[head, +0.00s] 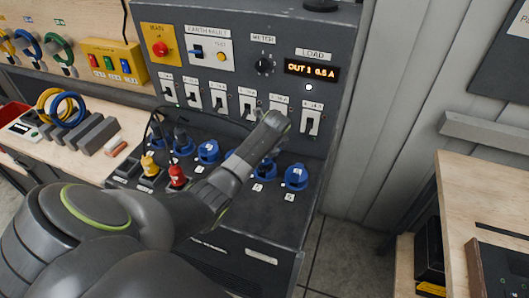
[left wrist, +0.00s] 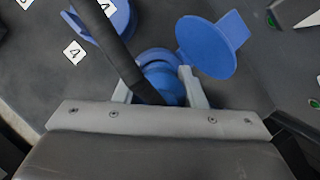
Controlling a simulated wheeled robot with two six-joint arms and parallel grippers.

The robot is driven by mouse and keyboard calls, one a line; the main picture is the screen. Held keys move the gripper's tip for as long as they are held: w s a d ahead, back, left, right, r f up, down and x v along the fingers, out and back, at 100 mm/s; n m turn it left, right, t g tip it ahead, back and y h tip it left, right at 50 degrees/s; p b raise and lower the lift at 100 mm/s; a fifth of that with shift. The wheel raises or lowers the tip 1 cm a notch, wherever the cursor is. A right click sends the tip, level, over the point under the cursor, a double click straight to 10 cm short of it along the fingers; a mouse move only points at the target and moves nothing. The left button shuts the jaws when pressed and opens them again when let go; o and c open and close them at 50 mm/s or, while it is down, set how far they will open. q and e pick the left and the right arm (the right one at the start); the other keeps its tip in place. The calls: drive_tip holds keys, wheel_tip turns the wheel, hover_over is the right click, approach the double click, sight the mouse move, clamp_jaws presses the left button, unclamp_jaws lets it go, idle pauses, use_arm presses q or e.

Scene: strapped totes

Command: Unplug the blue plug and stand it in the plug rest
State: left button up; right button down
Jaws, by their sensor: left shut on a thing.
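In the left wrist view, a blue plug (left wrist: 172,88) sits between the two pale fingers of my left gripper (left wrist: 157,80). The gripper is shut on it. A black cable (left wrist: 118,48) runs across the plug. A round blue socket lid (left wrist: 208,48) stands open beside the plug. I cannot tell how deep the plug sits in its socket. In the head view my left arm reaches over the console's row of blue sockets and hides the held plug and fingers. A dark block (head: 124,168) left of the arm may be the plug rest. My right gripper is out of view.
A yellow plug (head: 149,166) and a red plug (head: 177,176) stand left of my arm. Other blue sockets (head: 296,177) line the console ledge. Switches (head: 311,121) and a lit display (head: 311,70) are on the upright panel. A wooden bench (head: 485,190) is at the right.

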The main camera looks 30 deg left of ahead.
use_arm(q)
drive_tip(key=shift+r+p, duration=0.6)
drive_tip(key=shift+r, duration=1.5)
drive_tip(key=shift+a, duration=0.1)
